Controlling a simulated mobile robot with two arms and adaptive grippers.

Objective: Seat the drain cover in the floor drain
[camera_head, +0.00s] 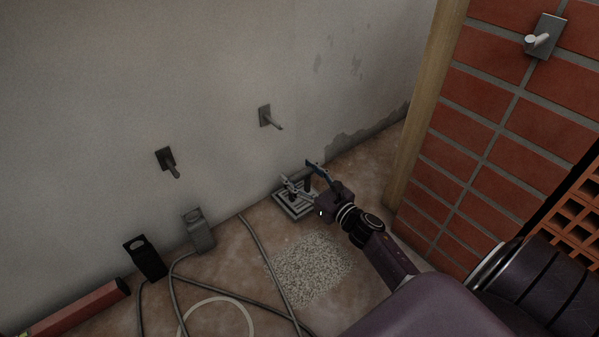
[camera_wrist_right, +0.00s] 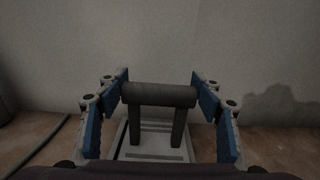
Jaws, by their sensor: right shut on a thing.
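The drain cover (camera_head: 291,207) is a pale grey slotted plate with a dark upright handle, close to the wall in the head view. In the right wrist view its handle (camera_wrist_right: 158,95) is a dark bar on two posts, above the slotted plate (camera_wrist_right: 152,153). My right gripper (camera_head: 303,178) has its blue-padded fingers at the two ends of that bar in the right wrist view (camera_wrist_right: 160,98), shut on the handle. The floor drain is not distinct; the cover and gripper hide that spot, and I cannot tell whether the cover sits in it. My left gripper is not in view.
Gravel (camera_head: 310,270) lies on the floor before the cover. A grey cable (camera_head: 262,252), a black block (camera_head: 145,258), a grey block (camera_head: 197,232) and a red tube (camera_head: 80,310) lie left. A wooden post (camera_head: 425,100) and brick wall (camera_head: 500,130) stand right.

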